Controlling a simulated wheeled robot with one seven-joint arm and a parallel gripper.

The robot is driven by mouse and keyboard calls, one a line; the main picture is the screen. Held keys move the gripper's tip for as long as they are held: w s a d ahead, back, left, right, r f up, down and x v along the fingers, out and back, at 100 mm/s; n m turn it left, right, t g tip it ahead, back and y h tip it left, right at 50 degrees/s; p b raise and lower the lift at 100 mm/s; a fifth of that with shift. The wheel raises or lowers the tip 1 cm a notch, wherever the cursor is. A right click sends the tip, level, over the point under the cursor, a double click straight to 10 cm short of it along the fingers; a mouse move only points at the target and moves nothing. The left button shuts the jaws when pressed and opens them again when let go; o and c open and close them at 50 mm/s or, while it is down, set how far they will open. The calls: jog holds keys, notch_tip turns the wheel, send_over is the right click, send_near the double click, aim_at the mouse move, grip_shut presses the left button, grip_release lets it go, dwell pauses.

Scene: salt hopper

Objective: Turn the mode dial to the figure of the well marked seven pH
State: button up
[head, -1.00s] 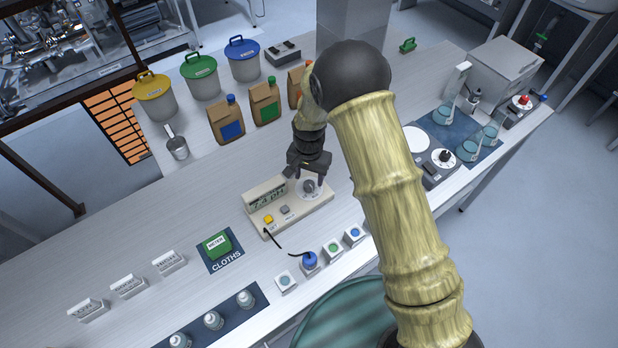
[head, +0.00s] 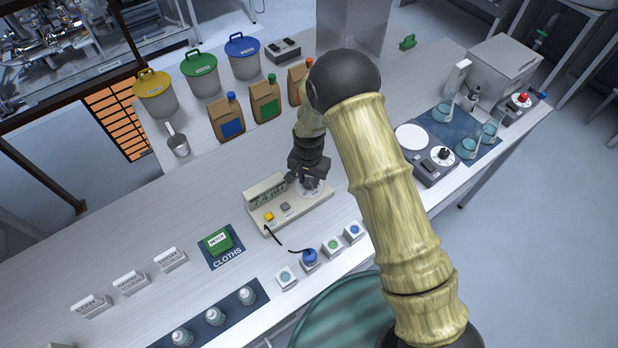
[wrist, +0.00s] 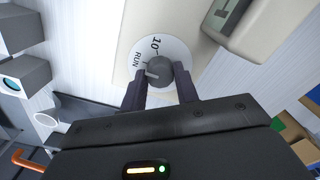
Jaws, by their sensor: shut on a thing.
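The meter (head: 290,207) is a beige box on the bench in the head view, with a raised display, a yellow button and a grey button. Its mode dial is a grey round knob (wrist: 159,71) on a white disc (wrist: 181,47), clearest in the wrist view. "RUN" and "10" can be read on the disc; the part near my gripper is hidden. My gripper (wrist: 160,84) is shut on the knob, one finger on each side. In the head view my gripper (head: 309,183) covers much of the dial.
Several small pots (head: 332,247) stand in front of the meter, one with a blue probe and black cable. A cloths mat (head: 228,259) lies to the left. Bags (head: 265,100) stand behind, and a stirrer plate (head: 428,170) is at the right.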

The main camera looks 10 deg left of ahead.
aim_at(309, 181)
jog(key=shift+n+b, duration=0.4)
jog(key=shift+f+n+b, duration=0.1)
jog(key=shift+n+b, duration=0.35)
jog(key=shift+n, duration=0.15)
jog(key=n+b, duration=0.2)
jog(key=n, duration=0.2)
jog(key=n+b, duration=0.2)
jog(key=n, duration=0.3)
jog(key=shift+n, duration=0.4)
jog(key=o, duration=1)
jog(key=shift+r, duration=0.2)
notch_tip(309, 181, up, 17)
jog(key=b, duration=0.3)
jog(key=shift+r+b, duration=0.15)
jog(key=shift+b, duration=0.25)
